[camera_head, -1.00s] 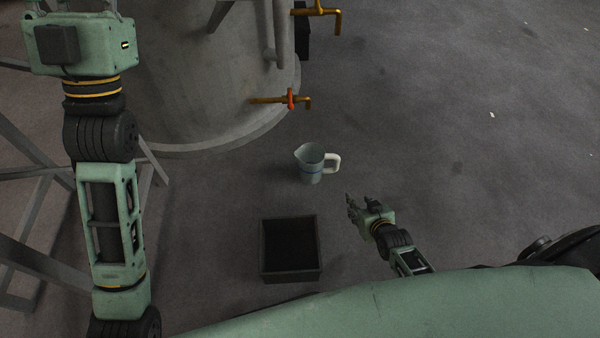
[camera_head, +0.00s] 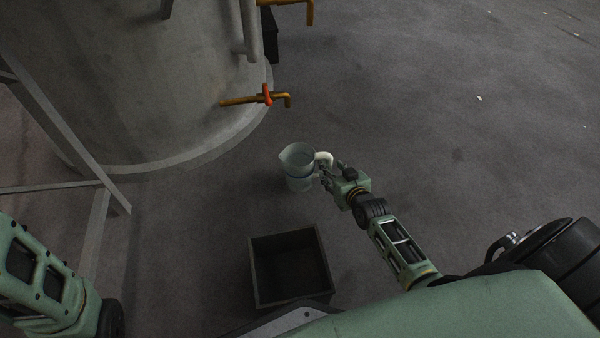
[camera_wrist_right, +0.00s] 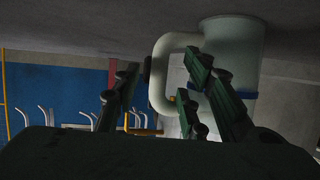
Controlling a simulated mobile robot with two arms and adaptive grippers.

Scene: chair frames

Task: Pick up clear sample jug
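The clear sample jug (camera_head: 297,170) stands upright on the grey floor, with a blue band around it and a pale handle on its right side. My right gripper (camera_head: 328,176) is beside the handle, coming from the lower right. In the right wrist view the jug (camera_wrist_right: 232,55) appears upside down, with its handle (camera_wrist_right: 160,85) in the gap between the spread fingers of the right gripper (camera_wrist_right: 168,82). The fingers are open; I cannot tell whether they touch the handle. My left gripper is out of view; only part of its arm shows at lower left.
An open dark box (camera_head: 256,280) sits on the floor just below the jug. A large metal tank (camera_head: 150,90) with a brass tap (camera_head: 245,101) and red handle stands at upper left, its grey support legs at far left.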

